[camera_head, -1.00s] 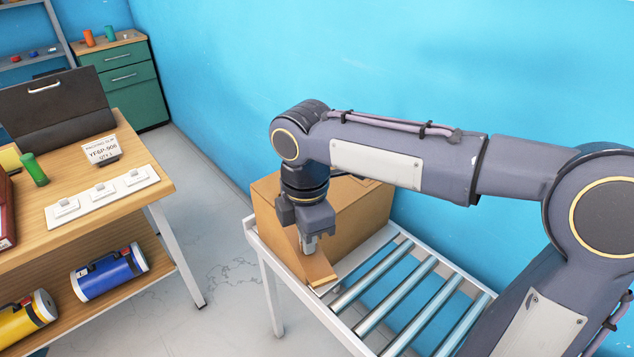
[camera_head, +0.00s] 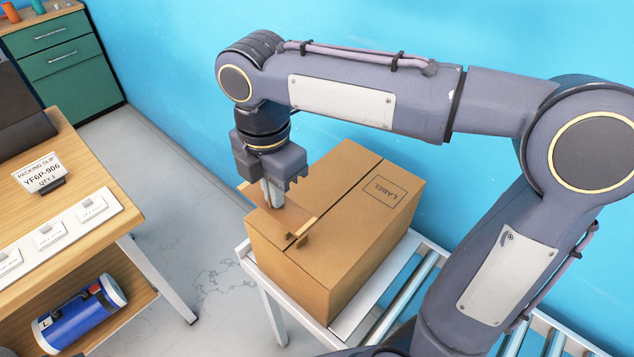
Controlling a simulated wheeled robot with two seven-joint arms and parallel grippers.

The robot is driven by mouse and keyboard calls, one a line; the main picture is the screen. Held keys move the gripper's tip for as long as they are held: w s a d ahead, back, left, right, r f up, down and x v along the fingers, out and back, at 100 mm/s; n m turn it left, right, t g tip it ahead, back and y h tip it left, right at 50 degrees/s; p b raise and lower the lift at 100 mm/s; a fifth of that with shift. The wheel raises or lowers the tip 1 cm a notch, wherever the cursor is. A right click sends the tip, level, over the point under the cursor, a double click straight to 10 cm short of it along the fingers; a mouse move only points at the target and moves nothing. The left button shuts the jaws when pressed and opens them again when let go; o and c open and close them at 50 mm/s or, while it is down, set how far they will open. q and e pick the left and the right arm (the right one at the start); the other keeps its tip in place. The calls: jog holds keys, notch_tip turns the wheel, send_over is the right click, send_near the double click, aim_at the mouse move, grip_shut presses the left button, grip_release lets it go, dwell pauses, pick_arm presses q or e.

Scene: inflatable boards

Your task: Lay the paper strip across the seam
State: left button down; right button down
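A closed brown cardboard box (camera_head: 345,185) stands on the roller table, its top seam (camera_head: 345,195) running from the back edge towards the front left. My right gripper (camera_head: 272,203) points down over the front left part of the box top. Its fingers are close together on a brown paper strip (camera_head: 290,218), which lies crosswise to the seam near the front edge. The strip's right end, with a lighter tan edge, reaches over the seam line. I cannot tell whether the strip touches the box top. My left gripper is not in view.
The roller conveyor (camera_head: 400,290) runs under and right of the box. A green cabinet (camera_head: 65,60) stands behind.

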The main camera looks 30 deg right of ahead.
jog(key=shift+w+d+f, duration=0.1)
jog(key=shift+w+d, duration=0.15)
jog(key=shift+d, duration=0.1)
jog(key=w+d+f, duration=0.1)
jog(key=d+f, duration=0.3)
jog(key=w+d+f, duration=0.1)
jog(key=d+f, duration=0.3)
jog(key=w+d+f, duration=0.2)
jog(key=d+f, duration=0.2)
jog(key=shift+d+f, duration=0.35)
jog(key=shift+f, duration=0.1)
jog(key=shift+f, duration=0.1)
jog(key=c, duration=1.6)
grip_release()
